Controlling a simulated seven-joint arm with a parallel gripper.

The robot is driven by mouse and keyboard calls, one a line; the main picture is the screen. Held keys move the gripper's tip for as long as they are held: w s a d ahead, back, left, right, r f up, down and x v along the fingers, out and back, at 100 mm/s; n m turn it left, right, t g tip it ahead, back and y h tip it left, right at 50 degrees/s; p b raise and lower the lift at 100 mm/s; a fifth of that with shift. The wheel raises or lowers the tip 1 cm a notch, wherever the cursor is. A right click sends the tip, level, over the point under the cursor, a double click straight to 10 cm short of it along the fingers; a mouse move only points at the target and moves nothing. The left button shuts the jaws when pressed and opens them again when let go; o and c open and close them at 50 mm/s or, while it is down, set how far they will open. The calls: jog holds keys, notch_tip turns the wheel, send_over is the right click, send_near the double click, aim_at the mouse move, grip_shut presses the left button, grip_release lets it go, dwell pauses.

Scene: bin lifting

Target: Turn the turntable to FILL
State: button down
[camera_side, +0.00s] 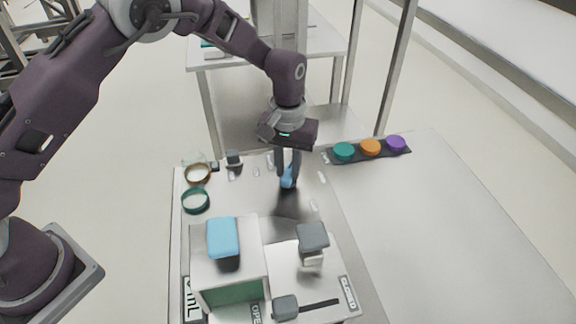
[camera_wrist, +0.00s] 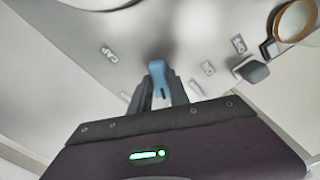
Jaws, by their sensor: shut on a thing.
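My gripper (camera_side: 288,177) is shut on a small blue knob (camera_side: 287,183) at the far part of the work board. The knob also shows between the fingers in the wrist view (camera_wrist: 158,76). White label plates lie around it; one in the wrist view (camera_wrist: 110,54) reads CAP, and the others are too small to read surely. I cannot tell which label the knob points to, and a FILL label is not legible. The turntable itself cannot be told apart with certainty; the fingers hide part of the knob.
A brown ring (camera_side: 198,174) and a teal ring (camera_side: 195,201) lie left on the board. A white box with a blue block (camera_side: 223,238) stands in front, beside a grey-topped block (camera_side: 312,237). A button strip (camera_side: 370,148) lies right.

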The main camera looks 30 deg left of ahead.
aim_at(288, 172)
jog(key=shift+n, duration=0.5)
jog(key=c, duration=1.2)
grip_release()
jog(key=shift+c, duration=0.2)
notch_tip(288, 172, up, 7)
jog(key=shift+r, duration=0.1)
